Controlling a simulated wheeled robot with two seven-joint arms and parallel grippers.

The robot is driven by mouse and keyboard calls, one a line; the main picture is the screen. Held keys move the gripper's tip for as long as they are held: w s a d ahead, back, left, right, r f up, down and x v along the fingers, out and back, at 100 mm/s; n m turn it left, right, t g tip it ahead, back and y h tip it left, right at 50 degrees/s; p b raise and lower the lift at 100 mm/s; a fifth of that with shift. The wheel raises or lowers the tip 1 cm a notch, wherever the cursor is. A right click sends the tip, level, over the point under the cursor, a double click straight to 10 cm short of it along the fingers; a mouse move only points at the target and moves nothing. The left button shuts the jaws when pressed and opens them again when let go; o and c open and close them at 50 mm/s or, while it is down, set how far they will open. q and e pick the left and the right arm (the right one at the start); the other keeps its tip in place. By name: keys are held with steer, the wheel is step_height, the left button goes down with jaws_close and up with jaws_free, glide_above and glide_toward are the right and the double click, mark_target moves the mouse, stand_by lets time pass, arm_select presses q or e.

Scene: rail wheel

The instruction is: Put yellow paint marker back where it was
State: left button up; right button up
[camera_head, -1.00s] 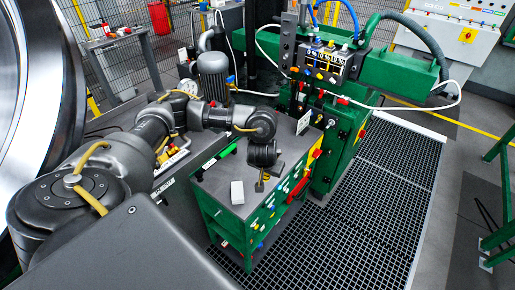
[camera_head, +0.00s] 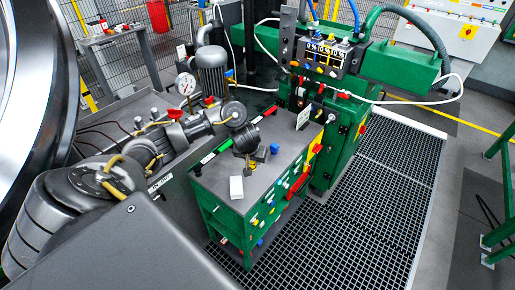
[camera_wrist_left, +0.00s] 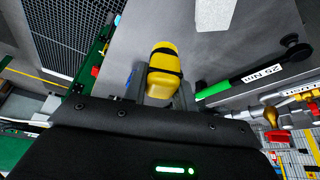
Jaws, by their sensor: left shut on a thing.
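The yellow paint marker (camera_wrist_left: 163,68), with a dark band around it, sits between the fingers of my left gripper (camera_wrist_left: 160,92) in the left wrist view. The gripper is shut on it. In the head view, my left gripper (camera_head: 247,150) is low over the grey top of the green cabinet (camera_head: 225,185), near its back part. The wrist hides most of the marker there; I cannot tell whether it touches the top. A small blue-topped item (camera_head: 274,149) stands just right of the gripper. My right gripper is not in view.
A white block (camera_head: 236,187) lies on the cabinet top, in front of the gripper. A green-and-black torque wrench (camera_head: 215,151) lies left of it. The green machine (camera_head: 340,150) with its control box rises at the right. The cabinet's front middle is clear.

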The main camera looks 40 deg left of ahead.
arm_select(q)
steer(key=b, duration=0.7)
glide_above(258, 168)
steer(key=s, duration=0.1)
steer(key=f, duration=0.6)
steer(key=shift+d+f, duration=0.2)
steer(key=shift+f, duration=0.05)
steer(key=shift+w+a+f, duration=0.1)
steer(key=shift+w+a, duration=0.1)
steer(key=shift+w, duration=0.05)
steer(key=shift+w+f+b, duration=0.1)
steer(key=shift+f+b, duration=0.3)
steer(key=shift+b, duration=0.15)
steer(key=shift+w+a+f+b, duration=0.15)
steer(key=shift+f+b, duration=0.3)
steer(key=shift+f, duration=1)
steer(key=o, duration=0.9)
steer(key=shift+r, duration=0.1)
